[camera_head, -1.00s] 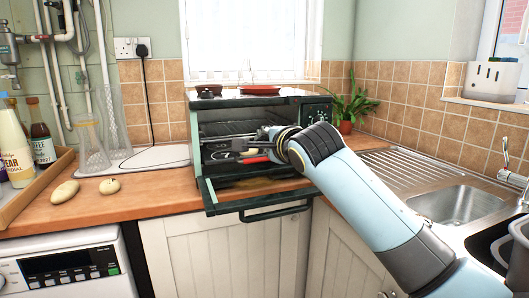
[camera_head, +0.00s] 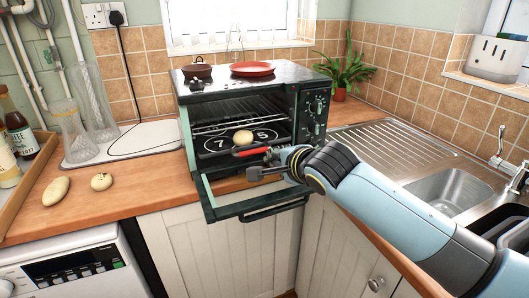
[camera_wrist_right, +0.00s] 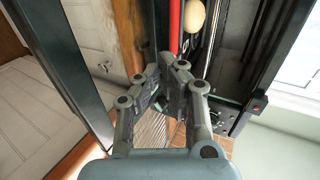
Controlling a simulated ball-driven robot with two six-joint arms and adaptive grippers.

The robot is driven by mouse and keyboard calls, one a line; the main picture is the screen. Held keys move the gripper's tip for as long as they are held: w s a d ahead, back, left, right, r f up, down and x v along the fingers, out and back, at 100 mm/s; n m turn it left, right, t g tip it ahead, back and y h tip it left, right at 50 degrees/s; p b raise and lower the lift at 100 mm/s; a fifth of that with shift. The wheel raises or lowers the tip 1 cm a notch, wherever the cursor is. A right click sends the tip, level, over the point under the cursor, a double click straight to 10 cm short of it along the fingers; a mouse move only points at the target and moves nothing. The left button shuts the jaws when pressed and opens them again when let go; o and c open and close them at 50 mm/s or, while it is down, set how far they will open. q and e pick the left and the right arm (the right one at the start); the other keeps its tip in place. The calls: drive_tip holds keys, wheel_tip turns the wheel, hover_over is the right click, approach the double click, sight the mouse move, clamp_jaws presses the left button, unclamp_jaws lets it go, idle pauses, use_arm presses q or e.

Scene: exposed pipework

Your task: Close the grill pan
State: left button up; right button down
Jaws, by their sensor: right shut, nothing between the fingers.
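The small dark green oven (camera_head: 312,115) stands on the worktop with its glass-fronted door (camera_head: 262,203) folded down open. The dark grill pan (camera_head: 215,144) sits in the oven opening below a wire rack, with a pale potato-like item (camera_head: 243,137) on it. Its red handle (camera_head: 252,151) points out at the front. My right gripper (camera_head: 252,174) is shut and empty, just below and in front of the handle, above the open door. In the right wrist view the red handle (camera_wrist_right: 175,22) lies beyond the shut fingertips (camera_wrist_right: 173,66). My left gripper is out of view.
A red plate (camera_head: 252,69) and a small brown pot (camera_head: 197,69) sit on the oven top. A potted plant (camera_head: 342,75) stands behind right, the sink (camera_head: 447,190) to the right. Two potatoes (camera_head: 56,191) (camera_head: 101,181) lie on clear worktop at left.

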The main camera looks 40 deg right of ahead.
sight(255, 144)
drive_tip(key=x, duration=0.3)
drive_tip(key=r+x, duration=0.1)
drive_tip(key=x, duration=0.2)
drive_tip(key=shift+w+p, duration=0.25)
drive_tip(key=shift+p, duration=0.1)
drive_tip(key=shift+w+d+f, duration=0.1)
drive_tip(key=shift+w+f, duration=0.05)
drive_tip(key=shift+w, duration=0.3)
drive_tip(key=w+b, duration=0.1)
drive_tip(key=w, duration=0.1)
drive_tip(key=w+d+b, duration=0.1)
drive_tip(key=w, duration=0.3)
drive_tip(key=shift+d+f+b, duration=0.2)
drive_tip(key=shift+d+b, duration=0.05)
drive_tip(key=shift+b, duration=0.15)
drive_tip(key=shift+w+r, duration=0.1)
drive_tip(key=shift+w, duration=0.05)
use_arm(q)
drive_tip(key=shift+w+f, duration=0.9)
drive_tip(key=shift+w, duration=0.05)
use_arm(e)
drive_tip(key=shift+r, duration=0.1)
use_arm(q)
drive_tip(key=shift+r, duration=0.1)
